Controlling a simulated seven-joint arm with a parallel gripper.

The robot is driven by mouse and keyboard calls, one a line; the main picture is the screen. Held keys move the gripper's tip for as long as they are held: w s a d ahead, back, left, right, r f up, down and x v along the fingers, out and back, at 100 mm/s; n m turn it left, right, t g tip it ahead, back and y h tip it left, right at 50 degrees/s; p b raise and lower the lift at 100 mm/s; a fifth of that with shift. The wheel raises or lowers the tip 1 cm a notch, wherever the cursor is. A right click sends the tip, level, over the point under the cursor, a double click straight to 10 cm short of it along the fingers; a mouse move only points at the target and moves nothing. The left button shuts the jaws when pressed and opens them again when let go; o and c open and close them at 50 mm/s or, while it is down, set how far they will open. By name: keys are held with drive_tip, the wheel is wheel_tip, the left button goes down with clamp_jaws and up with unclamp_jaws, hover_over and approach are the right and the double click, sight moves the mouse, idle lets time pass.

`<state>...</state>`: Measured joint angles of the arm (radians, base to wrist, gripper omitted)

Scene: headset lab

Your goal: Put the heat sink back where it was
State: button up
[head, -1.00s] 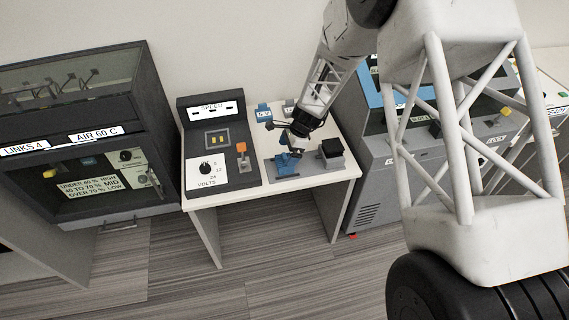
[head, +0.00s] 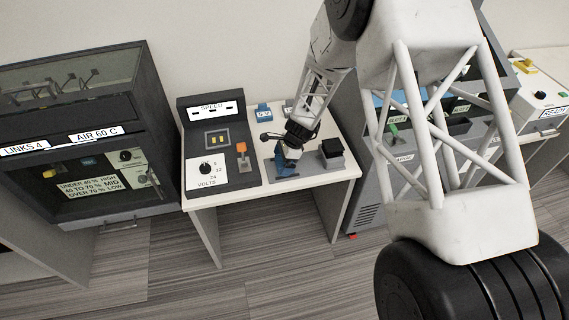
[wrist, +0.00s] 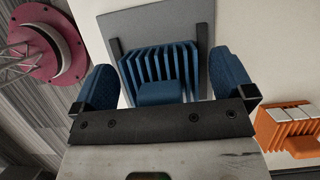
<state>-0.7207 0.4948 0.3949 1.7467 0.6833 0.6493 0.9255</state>
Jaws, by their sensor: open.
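A blue finned heat sink (wrist: 160,65) sits on a grey plate (wrist: 202,12) between two dark rails in the wrist view. In the head view only part of the blue heat sink (head: 284,170) shows on the white table, under my gripper (head: 290,152). In the wrist view my gripper (wrist: 162,80) is open. Its two blue finger pads lie on either side of the heat sink, with narrow gaps. Whether the pads are down level with the fins I cannot tell.
An orange finned piece (wrist: 292,130) lies right in the wrist view. In the head view, a dark block (head: 332,150) stands right of the gripper. A control box (head: 218,165) with an orange-topped lever (head: 241,149) stands left. A grey cabinet (head: 366,200) is further right.

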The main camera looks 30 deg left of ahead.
sight(279, 163)
idle(0.4)
drive_tip(key=c, duration=1.1)
drive_tip(key=shift+r, duration=0.2)
drive_tip(key=shift+r, duration=1.45)
drive_tip(key=shift+s+d+r, duration=0.2)
drive_tip(key=s+d, duration=0.3)
drive_tip(key=s+d+r, duration=0.1)
drive_tip(key=s+d, duration=0.6)
drive_tip(key=d, duration=0.1)
drive_tip(key=shift+s+r, duration=0.2)
drive_tip(key=shift+s, duration=0.2)
